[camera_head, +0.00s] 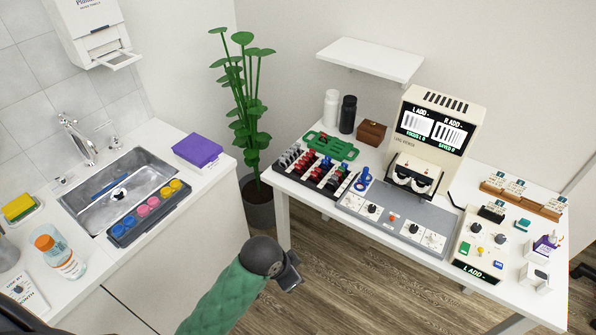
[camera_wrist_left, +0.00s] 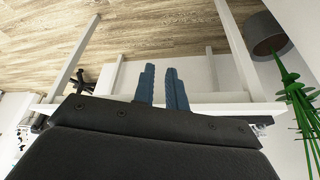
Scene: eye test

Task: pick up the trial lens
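A black rack (camera_head: 342,186) on the white table holds rows of small grey, red and dark pieces that look like trial lenses. A blue ring-shaped piece (camera_head: 363,179) stands at the rack's right end and may be a trial lens; I cannot tell which piece is meant. My left gripper (camera_head: 292,273) is in front of the table, apart from the rack, over the floor. In the left wrist view its two blue fingers (camera_wrist_left: 163,88) are close together with a narrow gap and nothing between them. My right gripper is not in view.
The white table (camera_head: 300,193) also bears a grey panel (camera_head: 385,228), a cream lens device (camera_head: 440,125) and a green tray (camera_head: 331,146). A potted plant (camera_head: 259,207) stands left of it. A sink counter (camera_head: 222,166) is at the left. Open wooden floor lies between.

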